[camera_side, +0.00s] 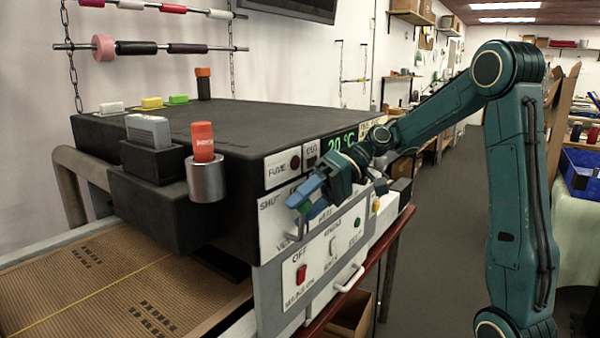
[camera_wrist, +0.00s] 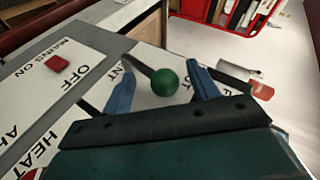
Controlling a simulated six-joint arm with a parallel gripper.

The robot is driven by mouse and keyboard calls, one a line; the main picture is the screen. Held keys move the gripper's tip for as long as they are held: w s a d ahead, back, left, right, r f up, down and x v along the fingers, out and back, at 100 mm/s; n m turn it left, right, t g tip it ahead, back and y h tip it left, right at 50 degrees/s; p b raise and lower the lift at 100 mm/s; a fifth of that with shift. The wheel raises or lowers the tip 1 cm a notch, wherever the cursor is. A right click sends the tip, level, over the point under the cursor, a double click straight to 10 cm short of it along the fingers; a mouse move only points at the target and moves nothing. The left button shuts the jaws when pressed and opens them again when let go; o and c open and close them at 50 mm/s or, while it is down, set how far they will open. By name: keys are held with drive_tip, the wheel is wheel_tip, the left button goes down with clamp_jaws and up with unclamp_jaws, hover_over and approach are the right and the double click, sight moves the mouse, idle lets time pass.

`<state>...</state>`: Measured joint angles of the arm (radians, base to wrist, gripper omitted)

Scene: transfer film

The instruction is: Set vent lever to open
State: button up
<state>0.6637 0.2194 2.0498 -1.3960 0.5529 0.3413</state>
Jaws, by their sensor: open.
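The vent lever's green ball knob (camera_wrist: 166,82) shows in the wrist view, on a dark rod beside lettering that ends in "NT". My gripper (camera_wrist: 160,75) is open, with one blue finger on each side of the knob. Gaps show between the knob and both fingers. In the side view my gripper (camera_side: 305,196) is at the white control panel (camera_side: 268,225), near the word "SHUT". There the fingers and wrist hide the knob and much of the vent lettering. I cannot tell the lever's exact setting.
A red mains switch (camera_side: 301,273) sits low on the panel and also shows in the wrist view (camera_wrist: 56,63). A white handle (camera_side: 349,279) sticks out at the lower right. An orange-capped metal cylinder (camera_side: 206,180) stands at the machine's front corner. The aisle (camera_side: 430,240) is clear floor.

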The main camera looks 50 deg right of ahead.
drive_tip(key=shift+a+r+n+h, duration=0.2)
drive_tip(key=shift+a+n+h, duration=0.1)
drive_tip(key=shift+a+h, duration=0.35)
drive_tip(key=shift+a+f+n+g+h, duration=0.1)
drive_tip(key=shift+a+f+n+h, duration=0.1)
drive_tip(key=shift+a+h, duration=0.6)
drive_tip(key=shift+a+f+n+g+h, duration=0.1)
drive_tip(key=shift+a+n+h, duration=0.2)
drive_tip(key=shift+h, duration=0.95)
drive_tip(key=shift+a+f+n+g+h, duration=0.15)
drive_tip(key=shift+a+h, duration=0.45)
drive_tip(key=shift+h, duration=0.4)
drive_tip(key=shift+a+f+h, duration=0.1)
drive_tip(key=shift+a+h, duration=0.1)
drive_tip(key=shift+h, duration=0.1)
drive_tip(key=shift+v, duration=7)
drive_tip(key=s+d+f+m+t+h, duration=0.1)
drive_tip(key=s+d+f+m+h, duration=0.1)
drive_tip(key=s+f, duration=1.2)
drive_tip(key=shift+t+h, duration=0.35)
drive_tip(key=shift+h, duration=0.15)
